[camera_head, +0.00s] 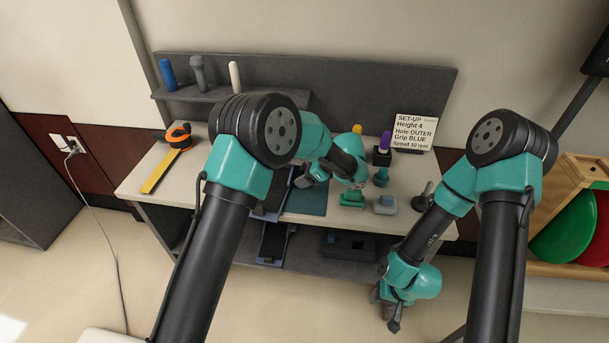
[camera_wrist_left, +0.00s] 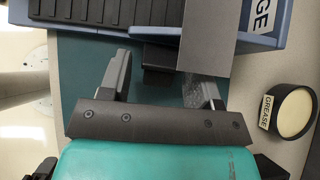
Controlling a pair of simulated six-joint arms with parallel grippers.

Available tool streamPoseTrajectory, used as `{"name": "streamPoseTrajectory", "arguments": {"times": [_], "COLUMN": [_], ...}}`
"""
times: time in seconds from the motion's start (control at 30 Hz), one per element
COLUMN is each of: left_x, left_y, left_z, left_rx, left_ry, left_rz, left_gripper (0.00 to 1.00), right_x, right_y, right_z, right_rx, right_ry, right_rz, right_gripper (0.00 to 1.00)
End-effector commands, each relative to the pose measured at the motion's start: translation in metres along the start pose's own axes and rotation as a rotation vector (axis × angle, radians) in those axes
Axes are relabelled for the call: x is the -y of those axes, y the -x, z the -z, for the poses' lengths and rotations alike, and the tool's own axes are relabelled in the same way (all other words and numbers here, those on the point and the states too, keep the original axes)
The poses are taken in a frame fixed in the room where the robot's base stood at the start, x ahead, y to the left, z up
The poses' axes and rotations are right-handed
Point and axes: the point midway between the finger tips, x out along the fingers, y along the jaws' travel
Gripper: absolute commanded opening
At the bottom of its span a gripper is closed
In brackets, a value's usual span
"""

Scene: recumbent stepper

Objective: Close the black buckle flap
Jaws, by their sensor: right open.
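My left gripper (camera_head: 308,178) is over the workbench, partly hidden by its own arm in the head view. In the left wrist view, its two fingers (camera_wrist_left: 162,85) are wide apart over the teal mat. A small black block (camera_wrist_left: 158,62) shows between and beyond the fingertips, at the edge of a blue unit (camera_wrist_left: 275,40) with a black ribbed plate (camera_wrist_left: 100,10). It may be the buckle; I cannot tell whether its flap stands up. A grey flat panel (camera_wrist_left: 208,40) covers part of the unit. My right gripper (camera_head: 394,325) is open and empty, hanging low in front of the bench.
A grease tin (camera_wrist_left: 292,110) stands right of the mat. On the bench are a tape measure (camera_head: 178,137), a teal piece (camera_head: 352,199), a grey-green piece (camera_head: 385,205), a purple-topped knob (camera_head: 385,142) and a set-up card (camera_head: 415,132). A shelf (camera_head: 215,94) holds grips behind.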

Motion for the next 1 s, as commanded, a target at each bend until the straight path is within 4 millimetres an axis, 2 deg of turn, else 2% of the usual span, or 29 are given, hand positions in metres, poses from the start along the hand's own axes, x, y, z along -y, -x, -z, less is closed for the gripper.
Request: {"name": "streamPoseTrajectory", "arguments": {"times": [0.07,0.43,0.63,1.0], "left_x": [0.0,0.0,0.0,0.0], "left_y": [0.0,0.0,0.001,0.001], "left_z": [0.0,0.0,-0.003,-0.012], "left_rx": [0.0,0.0,-0.036,-0.246], "left_ry": [0.0,0.0,0.002,0.001], "left_rz": [0.0,0.0,-0.001,0.0], "left_gripper": [0.51,0.15,0.14,0.14], "right_x": [0.0,0.0,0.0,0.0], "right_y": [0.0,0.0,0.0,0.0], "right_z": [0.0,0.0,0.0,0.0], "right_rx": [0.0,0.0,0.0,0.0], "right_ry": [0.0,0.0,0.0,0.0], "right_rz": [0.0,0.0,0.0,0.0], "right_gripper": [0.43,0.43,0.43,0.43]}}
